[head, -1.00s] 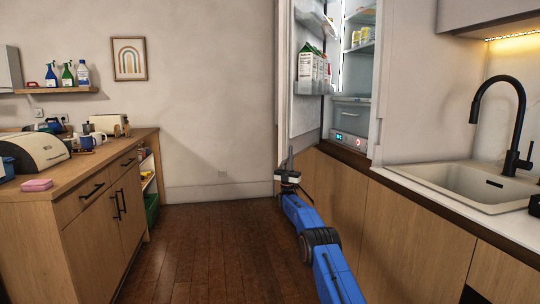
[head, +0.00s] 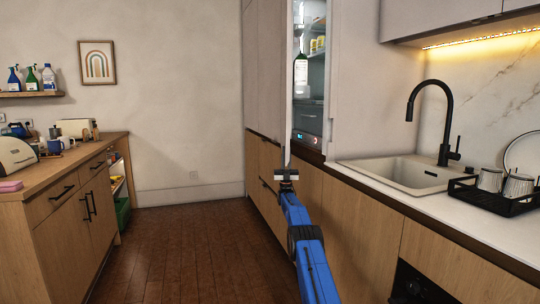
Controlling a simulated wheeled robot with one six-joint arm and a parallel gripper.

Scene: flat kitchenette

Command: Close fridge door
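The fridge (head: 309,122) stands behind the counter, its lit shelves and lower drawers showing through a narrow gap. Its door (head: 289,80) is partly open and seen nearly edge-on, left of the gap. A bottle or carton in the door rack (head: 300,75) shows on its inner side. My gripper (head: 287,172) is at the lower end of the door's near edge and overlaps it in the picture. I cannot tell whether it touches. The fingers are too small and hidden to tell whether they are open or shut.
Wooden base cabinets and a counter with a sink (head: 400,177), black tap (head: 447,120) and cup rack (head: 500,195) run along the right. A wooden counter (head: 75,165) stands at the left. The dark floor (head: 190,250) between is clear.

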